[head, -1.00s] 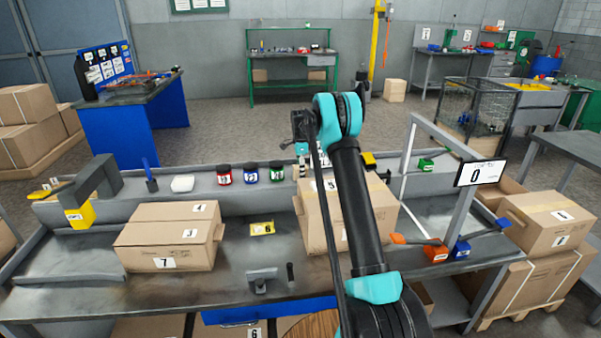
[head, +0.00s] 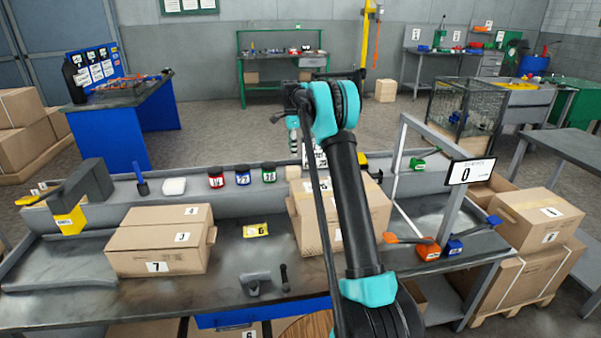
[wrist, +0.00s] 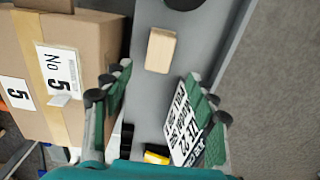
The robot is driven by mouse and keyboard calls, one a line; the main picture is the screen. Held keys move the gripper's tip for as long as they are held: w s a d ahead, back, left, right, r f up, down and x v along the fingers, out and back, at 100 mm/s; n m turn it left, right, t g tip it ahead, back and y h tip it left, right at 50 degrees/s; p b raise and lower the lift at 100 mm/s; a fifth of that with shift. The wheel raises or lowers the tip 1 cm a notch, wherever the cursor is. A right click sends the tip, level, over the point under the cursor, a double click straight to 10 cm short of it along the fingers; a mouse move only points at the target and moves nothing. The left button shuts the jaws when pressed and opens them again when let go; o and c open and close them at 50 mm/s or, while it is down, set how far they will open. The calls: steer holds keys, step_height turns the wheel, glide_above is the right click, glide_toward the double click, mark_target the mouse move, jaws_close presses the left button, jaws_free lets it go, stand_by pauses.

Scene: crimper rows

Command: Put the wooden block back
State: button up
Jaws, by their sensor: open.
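The wooden block (wrist: 160,50), a small pale beige piece, rests on a grey shelf strip in the wrist view, ahead of my fingertips. My gripper (wrist: 158,98) is open and nothing shows held between its green-padded fingers. The block is apart from both fingers. A white printed card (wrist: 184,128) shows beside the right finger.
A cardboard box (wrist: 62,70) labelled 5 stands close to the left finger. In the head view, red, blue and green jars (head: 243,177) stand on the shelf (head: 120,210). Another box (head: 158,240) sits left, and a grey frame (head: 452,205) stands right.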

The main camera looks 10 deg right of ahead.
steer(key=s+d+r+n+t, duration=0.1)
steer(key=s+n, duration=0.4)
steer(key=s, duration=0.7)
steer(key=s+d+r+n+t, duration=0.15)
steer(key=s+n, duration=0.25)
steer(key=s, duration=0.8)
steer(key=s+f+n, duration=0.3)
steer(key=s, duration=0.7)
steer(key=s+d+f+n+t, duration=0.1)
steer(key=s+f+n, duration=0.2)
steer(key=s, duration=0.6)
steer(key=s+f+n, duration=0.2)
steer(key=s+f, duration=0.3)
steer(key=s, duration=0.5)
steer(key=shift+s+d+f+n+t, duration=0.2)
steer(key=shift+s+d+n+t, duration=0.05)
steer(key=shift+s+n+t, duration=0.15)
